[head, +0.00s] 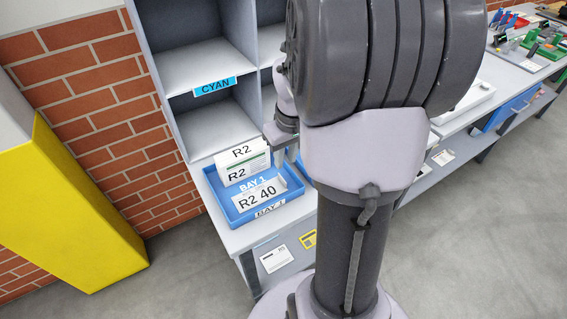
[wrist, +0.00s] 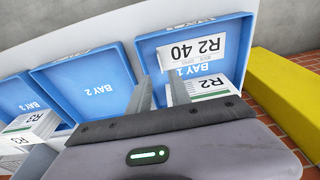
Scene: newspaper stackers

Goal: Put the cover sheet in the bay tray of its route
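The cover sheet (head: 258,194), a white sheet printed "R2 40", lies in the blue bay 1 tray (head: 276,204), slightly askew. In the wrist view the sheet (wrist: 190,48) shows upside down inside the tray (wrist: 243,50), close to the printed "BAY 1". A stack marked R2 (head: 240,167) stands at the tray's rear; its top (wrist: 205,88) shows in the wrist view. My gripper (wrist: 155,94) is over the rear side of the tray, its fingers slightly apart with nothing seen between them. In the head view my arm hides much of the gripper.
The bay 2 tray (wrist: 93,83) and bay 3 tray (wrist: 18,96) stand beside bay 1, with an R3 stack (wrist: 38,122) near bay 3. Shelf cubbies, one labelled CYAN (head: 215,86), rise behind. A yellow block (head: 75,215) stands left. Grey floor is clear in front.

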